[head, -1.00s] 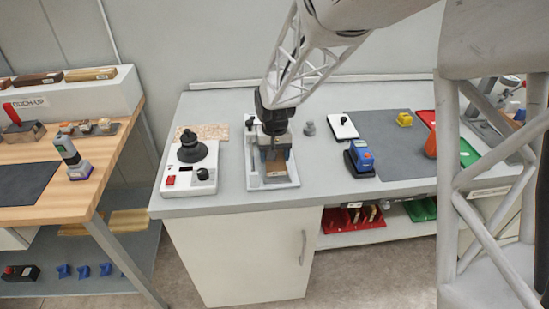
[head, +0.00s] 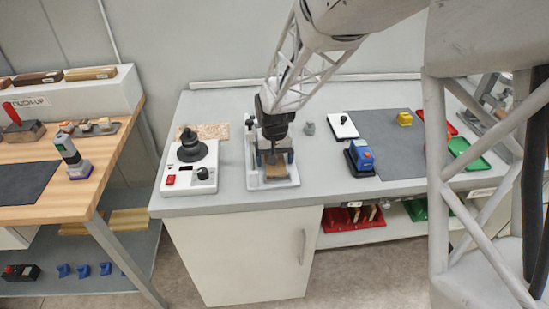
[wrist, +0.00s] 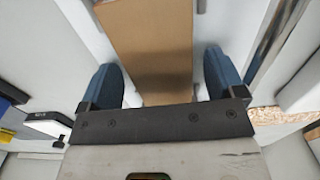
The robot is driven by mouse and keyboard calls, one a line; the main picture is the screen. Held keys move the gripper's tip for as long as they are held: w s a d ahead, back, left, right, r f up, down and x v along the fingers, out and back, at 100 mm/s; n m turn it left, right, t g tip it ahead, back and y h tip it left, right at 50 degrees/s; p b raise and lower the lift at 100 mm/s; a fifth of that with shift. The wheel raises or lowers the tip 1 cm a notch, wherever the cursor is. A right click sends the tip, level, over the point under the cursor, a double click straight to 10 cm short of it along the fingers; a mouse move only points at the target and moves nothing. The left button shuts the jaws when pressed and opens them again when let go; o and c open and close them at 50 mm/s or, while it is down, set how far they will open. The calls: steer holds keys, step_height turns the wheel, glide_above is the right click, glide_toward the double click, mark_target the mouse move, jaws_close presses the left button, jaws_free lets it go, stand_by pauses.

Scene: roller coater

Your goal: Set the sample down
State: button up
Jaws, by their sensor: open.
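The sample, a flat brown board (head: 277,170), lies on the white tray-like bed (head: 287,183) of the coater on the grey bench. My gripper (head: 275,157) is just above and behind the sample's near part. In the wrist view the sample (wrist: 150,45) runs up from between the two blue fingers of my gripper (wrist: 162,82). The fingers are open, with a gap on each side of the sample. The gripper body hides the sample's far end in the head view.
A white device with a black knob (head: 191,148) stands left of the bed. On the right are a grey weight (head: 309,128), a white switch box (head: 342,125), a blue device (head: 361,156) and a yellow block (head: 404,118) on a dark mat. Bare bench lies in front.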

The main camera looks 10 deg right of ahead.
steer(key=shift+r, duration=0.1)
step_height(320, 180, up, 12)
stand_by(0.8)
steer(key=shift+s+r, duration=0.1)
steer(key=shift+r, duration=0.05)
stand_by(0.4)
steer(key=s+d+r+t, duration=0.1)
steer(key=s+d+r, duration=0.1)
steer(key=s, duration=0.8)
steer(key=s+d+r, duration=0.3)
steer(key=s+d, duration=0.2)
steer(key=s, duration=0.6)
steer(key=s+d+r+t, duration=0.1)
steer(key=s+d+r, duration=0.1)
steer(key=s, duration=0.8)
steer(key=shift+s+d+r+t, duration=0.25)
steer(key=shift+s+d+t, duration=0.05)
steer(key=shift+d, duration=0.4)
